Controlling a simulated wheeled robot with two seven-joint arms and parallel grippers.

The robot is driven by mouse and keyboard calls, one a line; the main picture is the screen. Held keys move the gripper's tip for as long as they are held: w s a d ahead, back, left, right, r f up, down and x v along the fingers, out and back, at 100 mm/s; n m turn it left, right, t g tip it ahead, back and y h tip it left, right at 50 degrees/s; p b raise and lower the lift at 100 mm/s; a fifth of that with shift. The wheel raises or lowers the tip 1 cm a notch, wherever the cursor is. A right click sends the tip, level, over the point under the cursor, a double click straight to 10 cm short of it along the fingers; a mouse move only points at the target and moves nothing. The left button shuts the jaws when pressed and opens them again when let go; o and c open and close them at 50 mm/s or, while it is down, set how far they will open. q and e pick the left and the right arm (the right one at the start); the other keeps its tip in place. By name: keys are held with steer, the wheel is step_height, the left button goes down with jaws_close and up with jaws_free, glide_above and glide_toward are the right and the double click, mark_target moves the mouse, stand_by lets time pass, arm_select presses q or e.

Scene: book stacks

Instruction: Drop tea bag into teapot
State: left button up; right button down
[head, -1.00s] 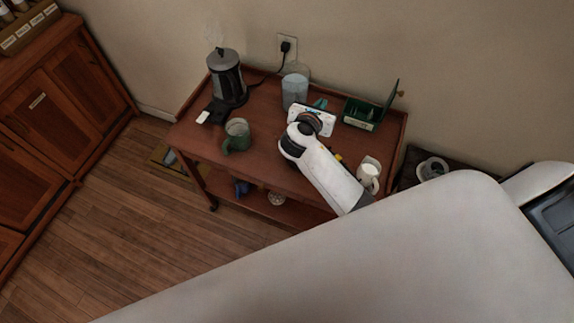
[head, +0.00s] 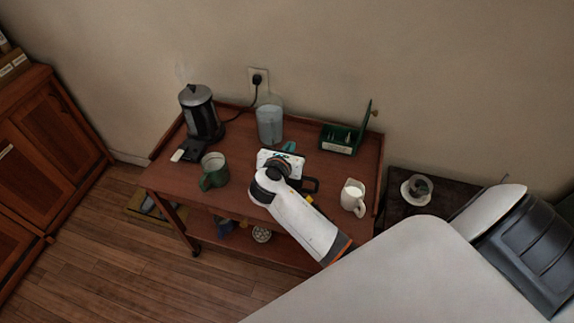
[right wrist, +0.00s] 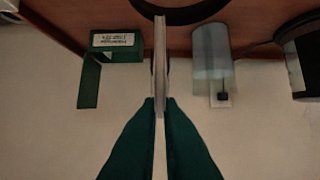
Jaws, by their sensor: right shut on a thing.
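My right gripper (head: 289,147) is over the middle of the wooden cart. In the right wrist view, its green fingers (right wrist: 160,105) are shut on a thin pale flat thing seen edge-on, which looks like the tea bag (right wrist: 160,60). In the head view my wrist hides the tea bag. I cannot clearly make out the teapot. A dark round rim (right wrist: 180,15) shows past the tea bag in the right wrist view. A black loop (head: 312,184) shows beside my wrist in the head view. My left gripper is out of view.
A cup on a saucer (head: 417,189) stands on a dark surface to the right.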

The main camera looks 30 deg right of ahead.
steer(key=shift+f, duration=0.2)
steer(key=c, duration=1.5)
jaws_free()
steer(key=shift+s+a, duration=0.1)
steer(key=v, duration=1.1)
steer(key=shift+s+a+r+b, duration=0.1)
steer(key=shift+s+a+b, duration=0.2)
steer(key=shift+b, duration=0.1)
